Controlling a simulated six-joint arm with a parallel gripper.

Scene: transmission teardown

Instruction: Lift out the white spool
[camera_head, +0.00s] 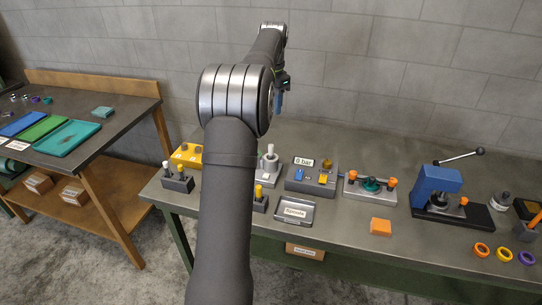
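A pale, whitish upright part with a wide round foot and a narrow post (270,160) stands on a light grey base, just right of my arm; it may be the white spool, but it is too small to be sure. My arm hides part of that base. My gripper (279,104) hangs from the far end of my arm, high above the back of the bench and apart from the whitish part. A blue piece shows at its tip. It is too small and edge-on to tell open from shut.
The metal bench (345,222) holds a yellow block (187,154), a dark block with pale-topped pegs (177,181), a "0 bar" box (309,178), an orange-knobbed fixture (369,190), a blue press (436,187) and an orange block (380,227). A side table (100,113) stands left.

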